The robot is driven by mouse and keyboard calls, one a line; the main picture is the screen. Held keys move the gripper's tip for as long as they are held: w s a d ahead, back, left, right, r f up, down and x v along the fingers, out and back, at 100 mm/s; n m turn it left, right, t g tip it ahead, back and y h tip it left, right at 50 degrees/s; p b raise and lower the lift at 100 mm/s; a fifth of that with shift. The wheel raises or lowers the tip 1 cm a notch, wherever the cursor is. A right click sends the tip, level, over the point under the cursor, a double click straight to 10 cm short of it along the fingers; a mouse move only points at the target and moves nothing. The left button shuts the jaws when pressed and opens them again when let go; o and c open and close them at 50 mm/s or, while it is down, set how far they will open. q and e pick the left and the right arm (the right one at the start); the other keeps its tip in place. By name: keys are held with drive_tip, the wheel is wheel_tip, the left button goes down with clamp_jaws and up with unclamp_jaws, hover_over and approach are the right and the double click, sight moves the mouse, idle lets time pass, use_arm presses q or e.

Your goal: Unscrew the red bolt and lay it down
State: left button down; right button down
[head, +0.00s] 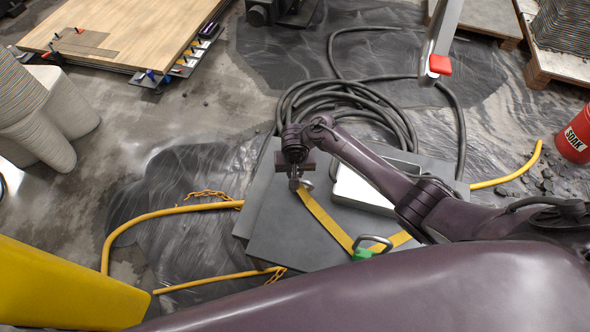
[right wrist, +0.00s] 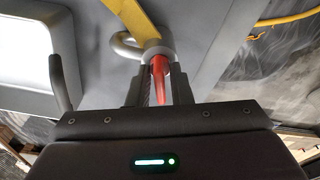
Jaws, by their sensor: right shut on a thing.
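My right gripper (head: 295,182) reaches down over the grey plate (head: 268,215), near its upper left part. In the right wrist view, my right gripper (right wrist: 158,92) is shut on the red bolt (right wrist: 158,68), which sits between the two fingers. The bolt's far end meets a pale metal collar with a ring (right wrist: 126,44), at the end of a yellow strap (right wrist: 133,18). Whether the bolt's end is still inside the collar cannot be told. In the head view the gripper hides the bolt. My left gripper is not in view.
A silver box (head: 372,188) stands on the plate right of the gripper. A metal ring with a green piece (head: 361,254) is at the strap's near end. Black hose coils (head: 345,105) lie behind.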

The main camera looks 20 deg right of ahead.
drive_tip(key=shift+n, duration=0.6)
drive_tip(key=shift+n, duration=1.2)
drive_tip(key=n, duration=0.2)
drive_tip(key=shift+n+y, duration=0.4)
drive_tip(key=shift+n, duration=0.5)
drive_tip(key=n, duration=0.4)
drive_tip(key=shift+y, duration=0.3)
